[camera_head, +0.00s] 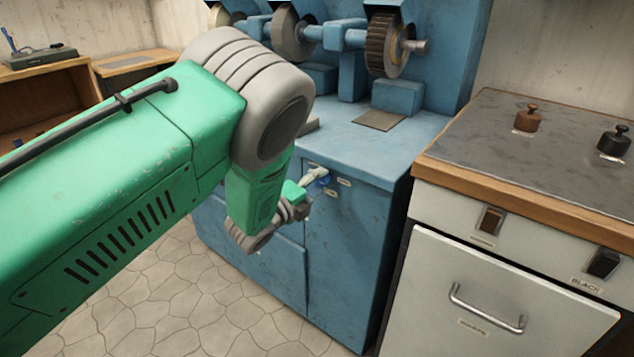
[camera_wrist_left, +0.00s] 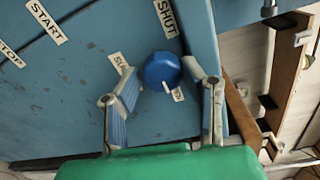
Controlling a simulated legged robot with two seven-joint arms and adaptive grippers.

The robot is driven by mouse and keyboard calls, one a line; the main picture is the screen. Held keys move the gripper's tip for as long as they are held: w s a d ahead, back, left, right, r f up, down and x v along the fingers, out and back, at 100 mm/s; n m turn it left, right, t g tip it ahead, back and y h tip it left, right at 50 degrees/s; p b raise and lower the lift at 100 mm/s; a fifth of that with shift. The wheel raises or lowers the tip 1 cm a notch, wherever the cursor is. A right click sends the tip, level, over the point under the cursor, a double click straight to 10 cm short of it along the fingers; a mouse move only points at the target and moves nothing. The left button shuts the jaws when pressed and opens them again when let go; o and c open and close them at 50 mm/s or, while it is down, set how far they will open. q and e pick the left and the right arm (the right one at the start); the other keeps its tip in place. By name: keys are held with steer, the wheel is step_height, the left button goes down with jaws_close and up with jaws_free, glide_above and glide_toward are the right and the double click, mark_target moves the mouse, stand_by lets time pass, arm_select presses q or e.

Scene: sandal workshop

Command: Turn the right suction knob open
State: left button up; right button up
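The round blue suction knob (camera_wrist_left: 161,72) sits on the blue machine's front panel, with a small white pointer mark at its lower edge. A SHUT label (camera_wrist_left: 166,18) is above it, and partly hidden labels lie beside and below it. My left gripper (camera_wrist_left: 160,76) is open, with one finger on each side of the knob; I cannot tell whether either finger touches it. In the head view my left gripper (camera_head: 312,181) is at the upper front of the blue cabinet, and the knob is mostly hidden there. My right gripper is not in view.
The blue machine (camera_head: 360,240) carries grinding wheels (camera_head: 385,45) above its top. START (camera_wrist_left: 46,21) and STOP labels lie left of the knob. Open stone floor lies in front.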

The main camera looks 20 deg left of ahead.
arm_select(q)
steer(key=shift+o, duration=0.8)
steer(key=shift+f, duration=0.15)
steer(key=v, duration=1.1)
steer(key=shift+s, duration=0.4)
steer(key=shift+a, duration=0.1)
